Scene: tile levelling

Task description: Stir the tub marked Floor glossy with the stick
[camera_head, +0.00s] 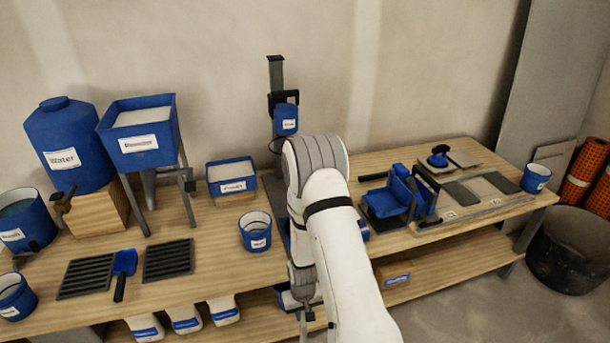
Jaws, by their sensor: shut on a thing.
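My white arm rises from the bottom and bends down at its elbow. My gripper (304,315) hangs low at the bottom middle, in front of the bench edge. It is shut on a thin greyish thing, too small to identify surely as the stick. Several blue labelled tubs stand on the bench: one in the middle (255,231), one at the far left (22,221), one at the front left (15,297) and one at the right end (535,178). Their labels are too small to read, so I cannot tell which is Floor glossy. My gripper is apart from these tubs.
The wooden bench (215,262) also holds a water tank (68,145), a hopper on legs (140,130), a blue box (231,178), two dark grates with a blue scoop (124,263), and a tile-work area (480,190). A mixer stand (277,75) is behind my arm. A black bucket (567,250) stands right.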

